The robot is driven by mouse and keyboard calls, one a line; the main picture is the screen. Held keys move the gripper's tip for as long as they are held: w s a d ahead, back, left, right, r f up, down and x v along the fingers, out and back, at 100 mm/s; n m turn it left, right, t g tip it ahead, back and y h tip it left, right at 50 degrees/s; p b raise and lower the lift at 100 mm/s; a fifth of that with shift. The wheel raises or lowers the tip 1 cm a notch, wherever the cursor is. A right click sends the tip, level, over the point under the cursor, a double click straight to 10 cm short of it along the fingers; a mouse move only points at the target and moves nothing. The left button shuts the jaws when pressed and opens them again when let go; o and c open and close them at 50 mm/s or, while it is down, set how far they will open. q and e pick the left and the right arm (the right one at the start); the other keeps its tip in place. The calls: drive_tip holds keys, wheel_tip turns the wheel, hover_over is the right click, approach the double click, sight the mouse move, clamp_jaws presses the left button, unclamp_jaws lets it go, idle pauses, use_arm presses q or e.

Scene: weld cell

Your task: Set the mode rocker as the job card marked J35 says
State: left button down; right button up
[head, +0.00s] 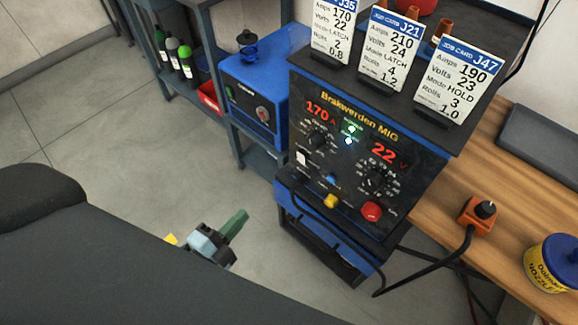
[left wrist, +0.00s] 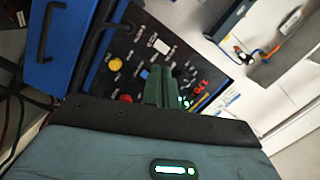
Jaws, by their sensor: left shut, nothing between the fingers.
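The job card J35 (head: 333,30) stands leftmost on top of the welder, its top edge cut off; it reads 170 amps, 22 volts and a mode that looks like LATCH. The black Brakwerden MIG panel (head: 335,185) shows 170 and 22 in red. The white mode rocker (head: 302,158) sits at the panel's left, below a knob; which way it is tipped I cannot tell. It also shows in the left wrist view (left wrist: 161,47). My left gripper (head: 238,222), with green fingers, is shut and empty, apart from the panel, to its lower left. My right gripper is out of view.
Cards J21 (head: 390,50) and J47 (head: 459,82) stand beside J35. A yellow knob (head: 331,201) and a red button (head: 372,211) sit low on the panel. A blue unit (head: 250,100) stands left of the welder, a wooden bench (head: 500,190) right. Floor left of the welder is clear.

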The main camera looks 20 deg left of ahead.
use_arm(q)
drive_tip(key=w+m+h+b, duration=0.1)
drive_tip(key=m, duration=0.1)
drive_tip(key=w+m+t+h+b, duration=0.1)
drive_tip(key=w+m, duration=0.1)
drive_tip(key=w+m+h+b, duration=0.1)
drive_tip(key=shift+w+d+r+m, duration=0.25)
drive_tip(key=shift+d+r+m, duration=0.05)
drive_tip(key=shift+r+m, duration=0.1)
approach(298, 154)
drive_tip(key=x, duration=0.7)
drive_tip(key=shift+s, duration=0.1)
